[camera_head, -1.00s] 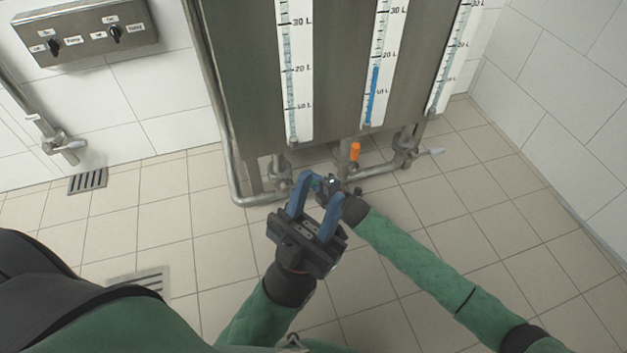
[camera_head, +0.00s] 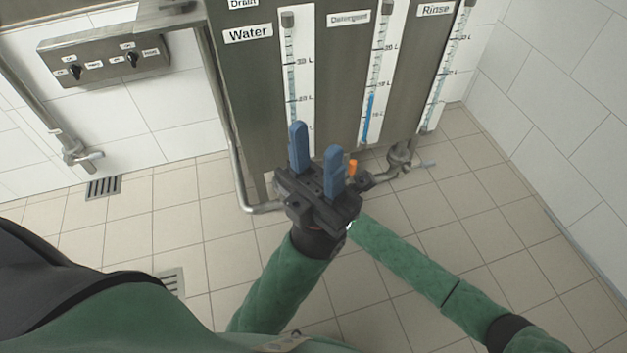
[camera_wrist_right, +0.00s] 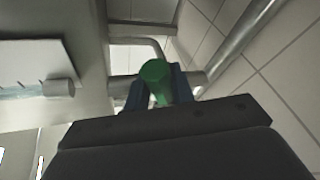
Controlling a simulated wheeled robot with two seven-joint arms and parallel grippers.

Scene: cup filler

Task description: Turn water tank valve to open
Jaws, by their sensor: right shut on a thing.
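The steel tank (camera_head: 262,120) has a section labelled Water (camera_head: 248,33) on its left. The green water valve handle (camera_wrist_right: 154,74) shows in the right wrist view, between the blue fingers of my right gripper (camera_wrist_right: 158,88), which is shut on it. In the head view my right gripper and the green handle are largely hidden behind my left gripper. My left gripper (camera_head: 316,138) is open and empty, in front of the tank's lower front, fingers pointing up in the picture. The exact angle of the handle to its pipe is hard to tell.
An orange valve handle (camera_head: 352,168) sits below the Detergent section, and a pale one (camera_head: 430,163) below Rinse. A switch box (camera_head: 105,59) and a pipe valve (camera_head: 78,156) are on the left wall. The tiled floor (camera_head: 470,250) is clear.

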